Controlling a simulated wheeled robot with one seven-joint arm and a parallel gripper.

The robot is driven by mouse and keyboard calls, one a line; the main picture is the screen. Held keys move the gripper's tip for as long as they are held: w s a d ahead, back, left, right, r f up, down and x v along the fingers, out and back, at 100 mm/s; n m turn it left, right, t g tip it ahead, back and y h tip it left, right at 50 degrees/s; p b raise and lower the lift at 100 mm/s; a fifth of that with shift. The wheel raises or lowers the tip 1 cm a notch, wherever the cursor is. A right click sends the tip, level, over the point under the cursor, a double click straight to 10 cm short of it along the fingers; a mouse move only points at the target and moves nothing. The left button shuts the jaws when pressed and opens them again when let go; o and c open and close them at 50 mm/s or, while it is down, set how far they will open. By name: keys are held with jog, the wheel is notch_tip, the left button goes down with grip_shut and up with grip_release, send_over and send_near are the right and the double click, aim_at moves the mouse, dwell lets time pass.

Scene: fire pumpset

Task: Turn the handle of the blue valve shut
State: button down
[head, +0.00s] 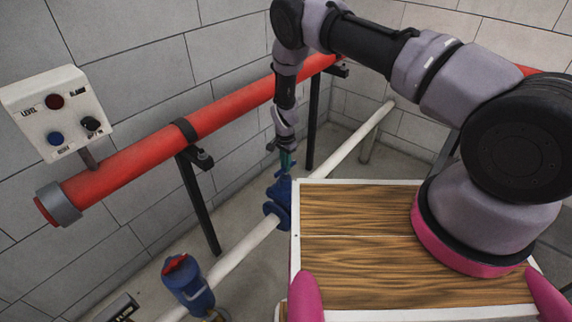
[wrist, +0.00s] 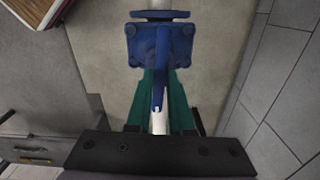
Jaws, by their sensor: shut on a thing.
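The blue valve (head: 280,198) sits on the white pipe near the middle of the head view, partly hidden by the wooden board's edge. In the wrist view the valve body (wrist: 146,45) is at the top centre. Its blue handle (wrist: 159,84) extends down the picture, looking roughly in line with the white pipe (wrist: 158,122) below it. My gripper (head: 286,160) reaches down to the valve from above. In the wrist view its green fingers (wrist: 160,100) stand on both sides of the handle and are shut on it.
A red pipe (head: 240,107) on black stands runs along the wall, beside my arm. A control box (head: 62,112) is at the left. Another blue fitting with a red top (head: 187,284) stands at the lower left. A wooden board (head: 350,260) is at the front right.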

jog(key=m, duration=0.4)
jog(key=shift+d+m, duration=0.15)
jog(key=shift+m, duration=0.15)
jog(key=m, duration=0.3)
jog(key=shift+m, duration=0.4)
jog(key=m, duration=0.4)
jog(key=shift+d, duration=0.1)
jog(key=m, duration=0.4)
jog(key=shift+m, duration=0.4)
jog(key=c, duration=0.8)
grip_release()
notch_tip(320, 180, up, 11)
